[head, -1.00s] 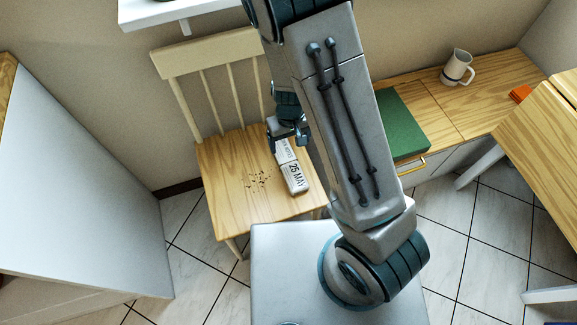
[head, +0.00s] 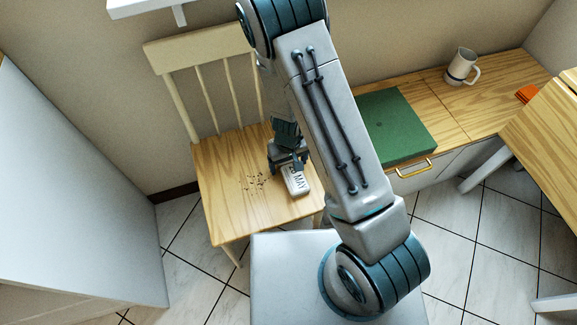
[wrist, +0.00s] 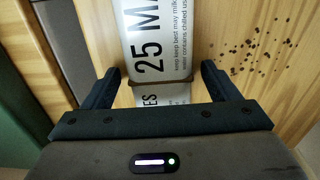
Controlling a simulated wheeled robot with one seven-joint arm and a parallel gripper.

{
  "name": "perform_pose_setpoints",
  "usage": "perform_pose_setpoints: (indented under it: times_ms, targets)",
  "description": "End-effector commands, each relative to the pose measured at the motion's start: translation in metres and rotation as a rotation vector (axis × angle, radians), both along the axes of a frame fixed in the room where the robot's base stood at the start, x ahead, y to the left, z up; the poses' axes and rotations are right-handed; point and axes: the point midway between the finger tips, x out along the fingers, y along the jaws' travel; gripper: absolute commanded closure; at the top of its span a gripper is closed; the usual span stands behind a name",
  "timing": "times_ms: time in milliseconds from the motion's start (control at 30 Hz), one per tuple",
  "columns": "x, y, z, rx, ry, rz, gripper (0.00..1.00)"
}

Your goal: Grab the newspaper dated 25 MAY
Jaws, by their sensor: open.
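The newspaper dated 25 MAY (head: 297,182) is a white roll with black print and a brown band, lying on the seat of the chair. In the wrist view the newspaper (wrist: 148,42) runs away from me, its "25 M" print facing up. My gripper (head: 287,167) is over the newspaper's far part in the head view. In the wrist view my gripper (wrist: 160,80) is open, with one finger on each side of the roll near its band. I cannot tell how high the fingertips are above the seat. Part of the newspaper is hidden under my gripper.
The chair's wooden seat (head: 225,205) has dark crumbs (head: 256,183) left of the newspaper. The chair's slatted back stands behind. A low wooden cabinet at the right holds a green box (head: 393,125) and a white mug (head: 462,67). A white panel (head: 70,200) stands at the left.

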Motion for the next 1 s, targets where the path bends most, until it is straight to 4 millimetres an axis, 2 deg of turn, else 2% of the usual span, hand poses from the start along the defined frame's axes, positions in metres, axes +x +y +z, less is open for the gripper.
perform_pose_setpoints:
  times_ms: [200,300,400,767,867,1000]
  targets:
    - [0.0,0.0,0.0,0.0,-0.001,0.0,0.18]
    - [0.0,0.0,0.0,0.0,-0.001,0.0,0.46]
    - [0.0,0.0,0.0,0.0,-0.001,0.0,0.69]
    - [0.0,0.0,0.005,0.001,-0.002,0.0,0.69]
    - [0.001,0.001,0.013,0.001,-0.003,0.0,0.69]
    - [0.001,0.001,0.036,0.001,-0.004,0.003,0.69]
